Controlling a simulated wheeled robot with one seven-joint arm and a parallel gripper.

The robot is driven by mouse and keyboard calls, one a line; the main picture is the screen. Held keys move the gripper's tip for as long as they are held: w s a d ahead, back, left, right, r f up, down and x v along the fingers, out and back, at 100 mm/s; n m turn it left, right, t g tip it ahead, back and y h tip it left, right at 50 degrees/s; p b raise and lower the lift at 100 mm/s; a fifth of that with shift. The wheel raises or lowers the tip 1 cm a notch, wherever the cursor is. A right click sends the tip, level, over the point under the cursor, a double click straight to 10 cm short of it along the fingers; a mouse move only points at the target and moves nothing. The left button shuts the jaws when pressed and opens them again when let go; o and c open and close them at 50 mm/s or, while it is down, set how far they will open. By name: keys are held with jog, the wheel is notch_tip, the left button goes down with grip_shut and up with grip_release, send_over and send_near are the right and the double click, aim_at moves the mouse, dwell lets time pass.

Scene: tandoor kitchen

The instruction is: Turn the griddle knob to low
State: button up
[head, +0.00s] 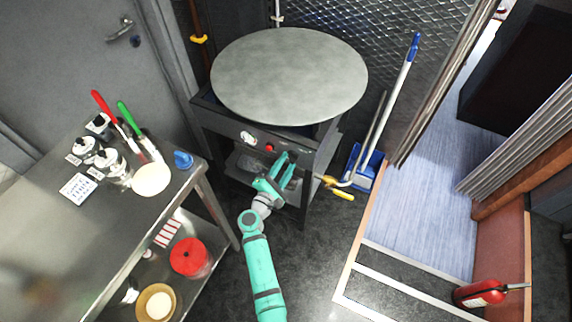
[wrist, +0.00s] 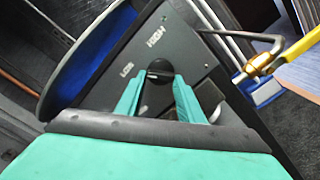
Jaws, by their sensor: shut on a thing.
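The griddle (head: 290,75) is a large round grey plate on a dark stand. In the wrist view, its front panel (wrist: 205,75) carries a LOW label (wrist: 127,72) and a HIGH label (wrist: 155,38). The dark round griddle knob (wrist: 160,69) sits on this panel between the two teal fingers of my gripper (wrist: 158,80). My gripper is shut on the knob. In the head view my gripper (head: 287,162) reaches the right part of the stand's front and hides the knob. I cannot tell which way the knob points.
A red button (head: 270,148) and a round white dial (head: 248,138) are left of my gripper. A yellow-handled gas valve (head: 340,192) juts out at right, near a blue dustpan (head: 364,168). A steel table (head: 90,235) stands at left. A fire extinguisher (head: 482,293) lies lower right.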

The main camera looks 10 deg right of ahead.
jog(key=o, duration=1.1)
jog(key=shift+c, duration=0.2)
jog(key=shift+s, duration=0.1)
jog(key=v, duration=1)
jog(key=shift+s+a, duration=0.25)
jog(key=shift+s, duration=0.05)
jog(key=shift+f, duration=0.1)
